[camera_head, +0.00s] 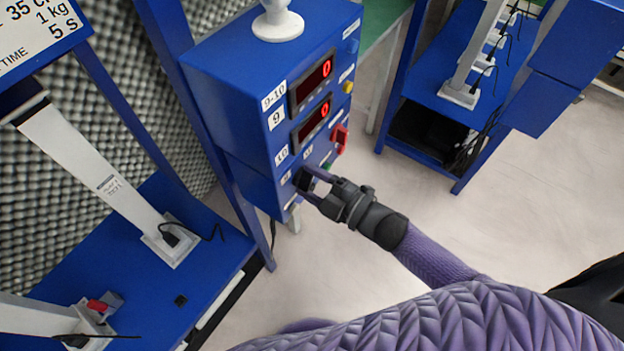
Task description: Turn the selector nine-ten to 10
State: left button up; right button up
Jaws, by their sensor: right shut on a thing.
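The blue control box (232,80) stands in the upper middle, with two red digital displays that each read 0. The selector (303,179) is a small dark knob low on its front face, partly hidden by my fingers. Small white labels lie around it; one to its upper left seems to read 10, the others are too small to read. My right gripper (308,183) reaches in from the right and is shut on the selector. Which way the knob points cannot be told. My left gripper is not in view.
Blue benches with white stands (105,180) are at left, and another blue bench (440,100) is at right. The pale floor between is clear.

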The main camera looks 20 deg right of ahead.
jog(key=o, duration=1.3)
jog(key=p+v, duration=0.1)
jog(key=v, duration=0.9)
